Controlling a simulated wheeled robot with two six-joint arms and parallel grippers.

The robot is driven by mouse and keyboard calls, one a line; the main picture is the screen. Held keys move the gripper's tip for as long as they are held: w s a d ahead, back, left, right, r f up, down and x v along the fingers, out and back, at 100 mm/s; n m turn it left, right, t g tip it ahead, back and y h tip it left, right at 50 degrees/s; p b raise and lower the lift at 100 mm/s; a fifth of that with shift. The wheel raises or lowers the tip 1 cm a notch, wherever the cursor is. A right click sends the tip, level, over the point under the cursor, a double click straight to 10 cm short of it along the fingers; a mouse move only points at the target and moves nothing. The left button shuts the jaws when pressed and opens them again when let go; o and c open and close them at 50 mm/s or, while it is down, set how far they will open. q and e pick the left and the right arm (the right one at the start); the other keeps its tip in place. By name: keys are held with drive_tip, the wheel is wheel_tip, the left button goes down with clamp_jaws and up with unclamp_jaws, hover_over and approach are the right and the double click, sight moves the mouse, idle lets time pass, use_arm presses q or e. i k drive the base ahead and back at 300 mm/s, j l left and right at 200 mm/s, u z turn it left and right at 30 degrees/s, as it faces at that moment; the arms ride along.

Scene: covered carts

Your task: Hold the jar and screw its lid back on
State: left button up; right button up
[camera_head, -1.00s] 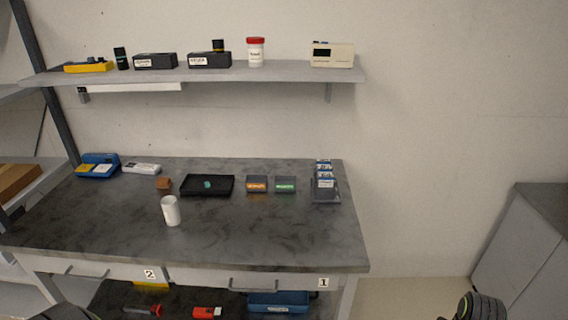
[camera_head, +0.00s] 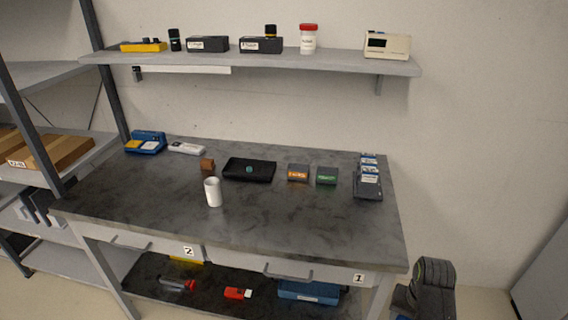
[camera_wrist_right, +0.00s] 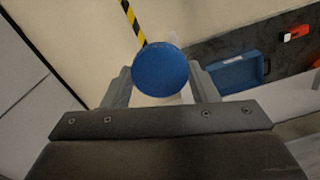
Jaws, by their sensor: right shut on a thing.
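A white, open-topped cylindrical jar (camera_head: 213,192) stands upright on the grey bench top, left of the middle. A round blue lid (camera_wrist_right: 160,70) sits between the fingers of my right gripper (camera_wrist_right: 160,92) in the right wrist view. The gripper is shut on it, away from the bench and above the floor. A pale patch shows just below the lid; I cannot tell what it is. In the head view part of my right arm shows at the lower right, but not its fingertips. My left gripper is not in view.
A black tray (camera_head: 236,172) lies behind the jar, with a brown block (camera_head: 207,164) beside it. Orange and green-labelled boxes and a card rack (camera_head: 368,187) stand to the right. A shelf (camera_head: 270,64) with a red-lidded bottle (camera_head: 308,38) hangs above. The bench front is clear.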

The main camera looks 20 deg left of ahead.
sight(212, 183)
drive_tip(key=u, duration=1.5)
